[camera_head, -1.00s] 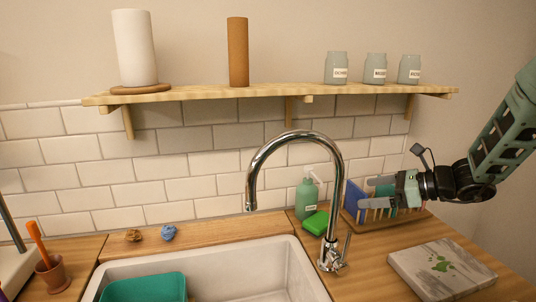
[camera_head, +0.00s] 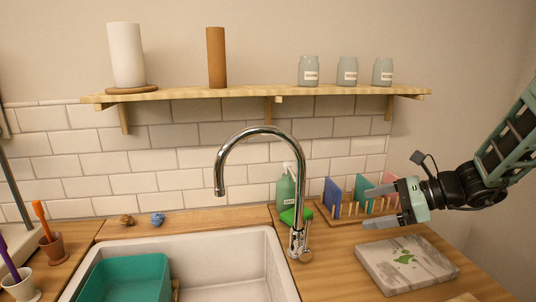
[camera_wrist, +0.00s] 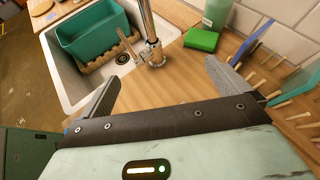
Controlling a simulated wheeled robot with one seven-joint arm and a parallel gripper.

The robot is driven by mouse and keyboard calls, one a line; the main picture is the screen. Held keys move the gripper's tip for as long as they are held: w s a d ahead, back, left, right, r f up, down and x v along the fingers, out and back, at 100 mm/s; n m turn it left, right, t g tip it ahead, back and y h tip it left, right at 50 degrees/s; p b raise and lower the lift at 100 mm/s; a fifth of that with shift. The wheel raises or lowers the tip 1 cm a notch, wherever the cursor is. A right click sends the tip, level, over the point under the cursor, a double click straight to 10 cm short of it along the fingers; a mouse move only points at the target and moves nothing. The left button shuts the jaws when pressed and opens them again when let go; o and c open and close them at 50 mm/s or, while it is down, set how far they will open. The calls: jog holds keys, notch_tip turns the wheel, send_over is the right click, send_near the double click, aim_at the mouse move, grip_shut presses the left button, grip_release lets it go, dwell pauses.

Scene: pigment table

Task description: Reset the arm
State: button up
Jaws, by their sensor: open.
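My gripper (camera_head: 372,206) is at the right in the head view, on the arm that comes in from the right edge. Its two fingers are spread apart, and nothing is between them. It is above the counter, in front of the wooden rack and above the back of the marble slab. In the wrist view my gripper (camera_wrist: 165,98) shows both fingers wide apart, with bare wooden counter and the tap base beyond them.
A rack (camera_head: 350,213) holds coloured boards. A green-stained marble slab (camera_head: 385,278) lies below. A shelf (camera_head: 255,93) carries jars and rolls.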

jog(key=s+a+n+g+h, duration=0.2)
jog(key=s+a+n+g, duration=0.2)
jog(key=s+a+n, duration=0.45)
jog(key=s+a+n+g+h, duration=0.2)
jog(key=s+a+n+g, duration=0.3)
jog(key=s, duration=0.6)
jog(key=s+d+f+n+t+h, duration=0.1)
jog(key=s+n+t+h, duration=0.1)
jog(key=s+n, duration=0.4)
jog(key=s+d+n+t+h, duration=0.1)
jog(key=s+n+h, duration=0.4)
jog(key=n, duration=0.5)
jog(key=shift+s+d+f+t, duration=0.4)
jog(key=shift+d, duration=0.15)
